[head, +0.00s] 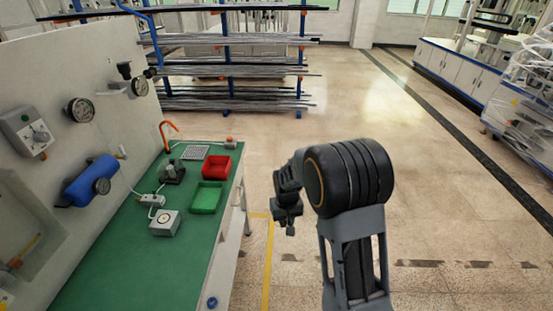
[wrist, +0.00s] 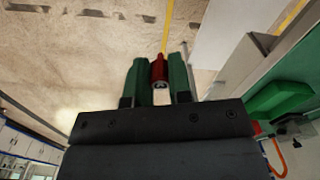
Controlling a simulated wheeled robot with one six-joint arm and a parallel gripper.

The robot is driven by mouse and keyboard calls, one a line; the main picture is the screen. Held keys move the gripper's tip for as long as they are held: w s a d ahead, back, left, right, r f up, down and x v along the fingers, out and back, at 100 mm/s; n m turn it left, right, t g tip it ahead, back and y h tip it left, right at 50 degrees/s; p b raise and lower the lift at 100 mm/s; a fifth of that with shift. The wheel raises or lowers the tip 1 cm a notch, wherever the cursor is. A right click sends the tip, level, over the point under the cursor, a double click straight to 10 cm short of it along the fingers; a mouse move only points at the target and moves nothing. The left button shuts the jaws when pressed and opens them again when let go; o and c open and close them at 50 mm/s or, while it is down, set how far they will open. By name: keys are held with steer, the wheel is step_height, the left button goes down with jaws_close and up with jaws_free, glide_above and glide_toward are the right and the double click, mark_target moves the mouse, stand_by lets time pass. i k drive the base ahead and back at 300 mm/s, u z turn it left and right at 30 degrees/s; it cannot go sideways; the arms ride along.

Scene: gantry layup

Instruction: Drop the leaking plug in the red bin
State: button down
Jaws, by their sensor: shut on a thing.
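A small red plug (wrist: 159,70) with a metal-coloured end is between the two green fingers of my gripper (wrist: 160,82) in the wrist view. The fingers are shut on it. In the head view my gripper (head: 290,228) hangs over the floor, to the right of the green bench; the plug cannot be made out there. The red bin (head: 219,174) stands on the bench near its right edge, to the left of and farther back than my gripper. Its inside looks empty. A bit of red shows at the right in the wrist view, mostly hidden behind the gripper body.
A green bin (head: 204,210) stands just in front of the red bin. A dark fixture (head: 173,174), a white box with a dial (head: 165,223) and a grid plate (head: 194,152) are on the bench (head: 130,270). An orange hook (head: 168,133) rises behind. The floor is clear.

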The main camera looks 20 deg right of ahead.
mark_target(217, 168)
steer(key=z, duration=0.7)
steer(key=k, duration=1.2)
steer(key=u, duration=0.8)
steer(key=i, duration=1)
